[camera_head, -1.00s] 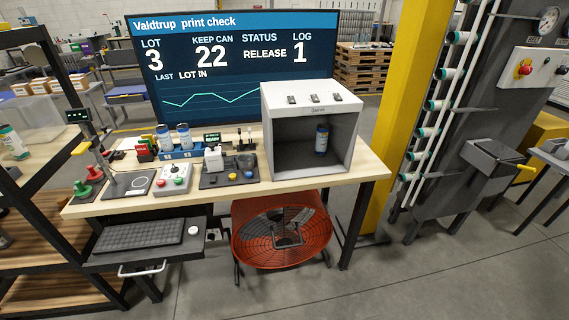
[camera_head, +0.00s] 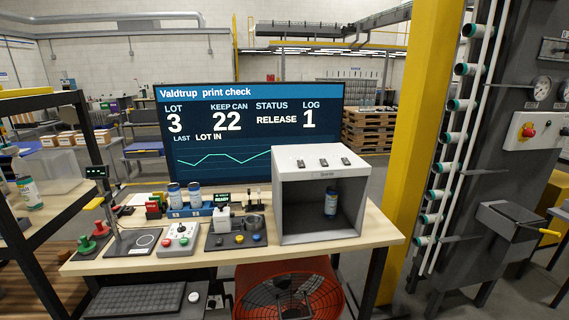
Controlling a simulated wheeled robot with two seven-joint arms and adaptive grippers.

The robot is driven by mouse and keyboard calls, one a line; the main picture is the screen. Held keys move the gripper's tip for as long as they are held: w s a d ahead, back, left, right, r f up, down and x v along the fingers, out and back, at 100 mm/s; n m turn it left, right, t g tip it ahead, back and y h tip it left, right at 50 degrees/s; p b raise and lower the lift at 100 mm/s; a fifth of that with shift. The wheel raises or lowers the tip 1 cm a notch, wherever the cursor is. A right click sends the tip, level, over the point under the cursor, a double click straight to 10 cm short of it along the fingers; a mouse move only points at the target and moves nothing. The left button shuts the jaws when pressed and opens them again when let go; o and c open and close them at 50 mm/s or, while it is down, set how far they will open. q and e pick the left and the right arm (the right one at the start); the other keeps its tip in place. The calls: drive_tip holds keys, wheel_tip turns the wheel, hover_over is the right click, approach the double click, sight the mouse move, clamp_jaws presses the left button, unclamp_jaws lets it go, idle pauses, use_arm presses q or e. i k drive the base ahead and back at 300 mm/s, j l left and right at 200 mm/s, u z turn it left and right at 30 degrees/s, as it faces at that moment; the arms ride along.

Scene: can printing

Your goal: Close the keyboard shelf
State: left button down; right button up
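The keyboard shelf (camera_head: 188,312) is at the bottom left of the head view, below the table top. It sticks out in front of the table and carries a dark keyboard (camera_head: 133,301) and a round white mouse (camera_head: 194,297). The front of the shelf and its handle are cut off by the lower picture edge. Neither of my grippers is in view.
The wooden table (camera_head: 376,231) bears a grey booth (camera_head: 277,195) with a can (camera_head: 331,203) inside. A red fan (camera_head: 290,290) stands under the table, right of the shelf. A black rack (camera_head: 72,175) is at left, a yellow post (camera_head: 411,130) at right.

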sight(160, 295)
drive_tip(key=u, duration=1.6)
